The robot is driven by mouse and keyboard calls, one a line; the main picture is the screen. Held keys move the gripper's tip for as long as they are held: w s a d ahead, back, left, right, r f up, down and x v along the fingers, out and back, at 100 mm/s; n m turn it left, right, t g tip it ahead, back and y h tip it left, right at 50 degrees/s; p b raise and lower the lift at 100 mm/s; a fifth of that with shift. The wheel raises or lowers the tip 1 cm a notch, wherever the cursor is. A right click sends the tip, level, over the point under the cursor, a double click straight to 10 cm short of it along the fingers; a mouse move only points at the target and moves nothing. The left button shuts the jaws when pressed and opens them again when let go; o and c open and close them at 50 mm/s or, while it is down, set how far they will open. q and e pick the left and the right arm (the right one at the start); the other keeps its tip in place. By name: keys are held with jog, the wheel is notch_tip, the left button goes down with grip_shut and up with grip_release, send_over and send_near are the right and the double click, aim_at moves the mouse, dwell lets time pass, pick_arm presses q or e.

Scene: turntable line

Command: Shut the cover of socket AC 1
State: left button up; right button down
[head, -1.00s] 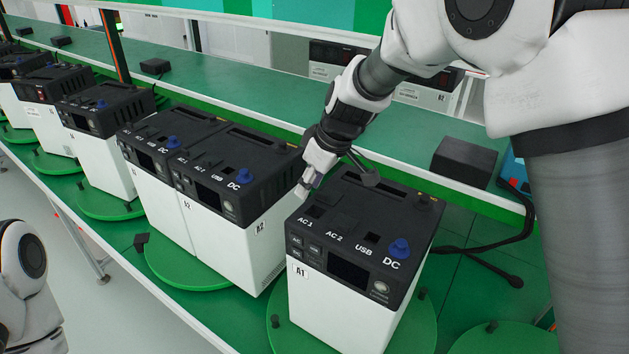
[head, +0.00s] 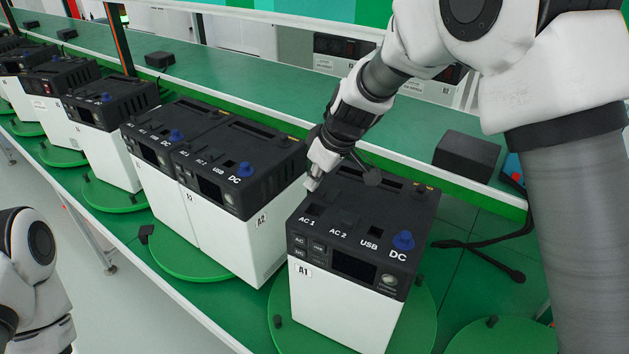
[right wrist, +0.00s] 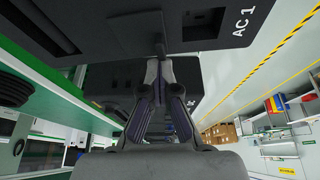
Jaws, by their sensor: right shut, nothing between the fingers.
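Unit A1 (head: 344,303) is a white box with a black top. Its front row is marked AC 1, AC 2, USB and DC. The AC 1 socket (head: 316,209) shows as a dark square recess behind its label; the label and a dark opening also show in the right wrist view (right wrist: 204,23). My left gripper is out of view.
A blue knob (head: 403,241) stands at DC. Unit A2 (head: 237,237) stands close on the left, with more units beyond. A black box (head: 466,156) and cables lie at the right. Unit A1 stands on a green turntable (head: 420,318).

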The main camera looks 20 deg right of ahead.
aim_at(309, 202)
jog(key=s+f+b, duration=0.1)
jog(key=f+b, duration=0.1)
jog(key=b, duration=0.1)
jog(key=shift+s+a, duration=0.3)
jog(key=shift+s, duration=0.1)
jog(key=shift+s+a+r, duration=0.35)
jog(key=shift+s+r, duration=0.2)
jog(key=c, duration=1.6)
grip_release()
jog(key=shift+s+r, duration=0.1)
jog(key=shift+s, duration=0.1)
jog(key=o, duration=0.3)
jog(key=shift+d+p, duration=0.25)
jog(key=shift+p, duration=0.05)
jog(key=shift+w+d, duration=0.25)
jog(key=shift+d, duration=0.25)
jog(key=shift+w+a, duration=0.1)
jog(key=shift+a, duration=0.1)
jog(key=shift+a+r, duration=0.25)
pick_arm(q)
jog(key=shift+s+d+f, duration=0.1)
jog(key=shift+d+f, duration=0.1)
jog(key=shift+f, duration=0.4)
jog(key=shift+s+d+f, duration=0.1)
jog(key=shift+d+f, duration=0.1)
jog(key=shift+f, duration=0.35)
pick_arm(e)
jog(key=v, duration=1.1)
jog(key=shift+d+r, duration=0.3)
